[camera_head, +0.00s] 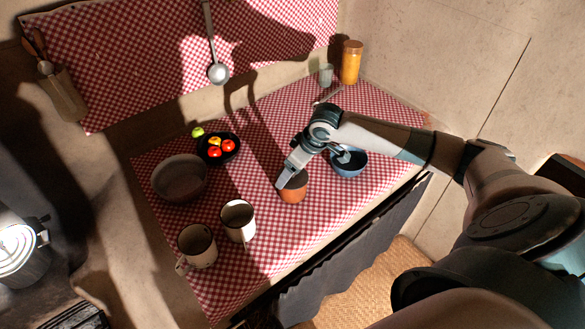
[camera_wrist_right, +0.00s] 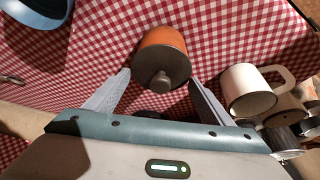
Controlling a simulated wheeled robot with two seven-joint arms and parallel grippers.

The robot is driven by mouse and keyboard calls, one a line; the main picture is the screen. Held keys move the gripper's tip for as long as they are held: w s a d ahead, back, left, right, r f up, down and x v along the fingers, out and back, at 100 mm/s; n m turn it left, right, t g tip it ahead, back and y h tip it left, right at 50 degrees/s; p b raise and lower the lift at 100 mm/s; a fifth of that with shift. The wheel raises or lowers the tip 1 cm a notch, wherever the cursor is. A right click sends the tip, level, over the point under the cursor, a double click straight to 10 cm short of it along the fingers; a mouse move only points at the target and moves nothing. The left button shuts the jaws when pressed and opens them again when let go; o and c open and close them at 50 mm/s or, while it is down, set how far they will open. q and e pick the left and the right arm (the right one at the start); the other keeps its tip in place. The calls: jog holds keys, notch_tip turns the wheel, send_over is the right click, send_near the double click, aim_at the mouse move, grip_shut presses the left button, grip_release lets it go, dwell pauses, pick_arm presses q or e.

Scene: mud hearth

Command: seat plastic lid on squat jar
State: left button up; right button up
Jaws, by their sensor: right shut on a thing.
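The squat jar (camera_head: 292,195) is orange and stands on the red checked cloth near the front edge of the counter. It also shows in the right wrist view (camera_wrist_right: 155,36). The plastic lid (camera_wrist_right: 172,62) is a dark grey-brown disc with a round knob, level over the jar's mouth. I cannot tell whether it is fully down on the rim. My right gripper (camera_wrist_right: 160,78) has one finger on each side of the lid and is shut on it. In the head view my right gripper (camera_head: 284,181) covers part of the jar's top. My left gripper is not in view.
A blue bowl (camera_head: 349,170) stands close right of the jar, beneath my right forearm. Two white mugs (camera_head: 238,232) (camera_head: 197,258) stand to the left front. A grey bowl (camera_head: 180,188) and a black fruit bowl (camera_head: 232,158) are farther left. Cloth between jar and fruit bowl is clear.

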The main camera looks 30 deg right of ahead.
dwell(0.3)
jog(key=o, duration=1.1)
jog(key=shift+o, duration=0.4)
jog(key=shift+r+p, duration=3.5)
jog(key=shift+p, duration=0.6)
